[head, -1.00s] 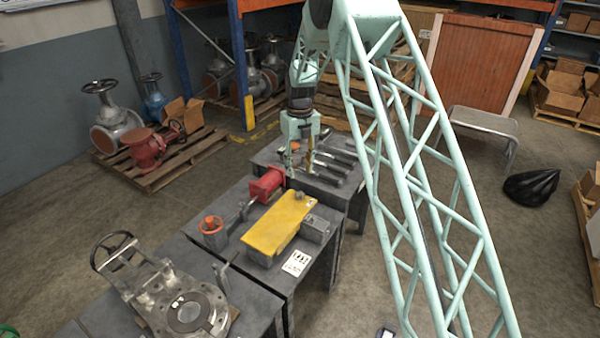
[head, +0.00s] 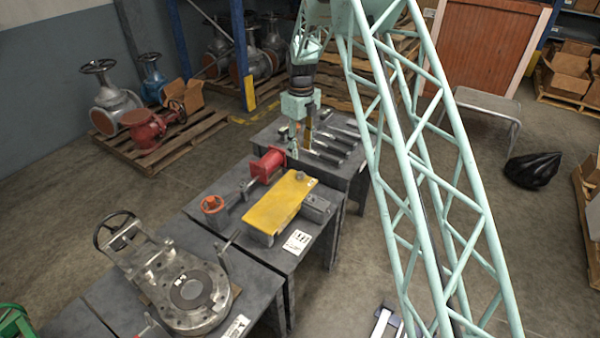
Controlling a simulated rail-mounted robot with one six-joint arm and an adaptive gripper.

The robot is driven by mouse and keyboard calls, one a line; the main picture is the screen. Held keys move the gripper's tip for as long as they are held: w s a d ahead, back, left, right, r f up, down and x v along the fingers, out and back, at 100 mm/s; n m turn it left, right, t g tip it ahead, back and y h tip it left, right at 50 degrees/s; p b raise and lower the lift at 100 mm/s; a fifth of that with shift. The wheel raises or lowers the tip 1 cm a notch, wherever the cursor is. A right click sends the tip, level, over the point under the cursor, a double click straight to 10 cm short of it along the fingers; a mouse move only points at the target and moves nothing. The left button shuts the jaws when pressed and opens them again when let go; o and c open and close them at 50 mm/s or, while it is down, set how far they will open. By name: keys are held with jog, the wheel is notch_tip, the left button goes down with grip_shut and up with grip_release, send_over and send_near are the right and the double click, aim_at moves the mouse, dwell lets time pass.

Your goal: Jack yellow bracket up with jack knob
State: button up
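The yellow bracket (head: 278,206) is a flat plate lying tilted across supports on the grey workbench, in the middle of the head view. An orange ring-shaped knob (head: 212,204), which looks like the jack knob, stands at the bench's left side, left of the bracket. A red block-like part (head: 267,163) with a rod sits behind the bracket. My gripper (head: 300,146) hangs pointing down beyond the bracket and right of the red part, apart from the bracket and the knob. Its fingers look spread, with nothing clearly held. Its height above the bench is hard to tell.
Dark tools (head: 330,150) lie on the far bench beside my gripper. A large metal valve with a handwheel (head: 190,292) occupies the near bench. A grey block (head: 317,208) sits right of the bracket, and a white label (head: 297,241) is on the bench front.

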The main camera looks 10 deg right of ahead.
aim_at(300, 174)
jog(key=m, duration=0.6)
jog(key=r+m+b, duration=0.1)
jog(key=m, duration=1.2)
jog(key=shift+s+a+r, duration=0.1)
jog(key=shift+a+r, duration=0.05)
jog(key=shift+r, duration=0.1)
dwell(2.5)
jog(key=shift+f+b, duration=0.2)
jog(key=shift+b, duration=0.1)
jog(key=shift+f+b, duration=1.2)
jog(key=shift+f, duration=5.5)
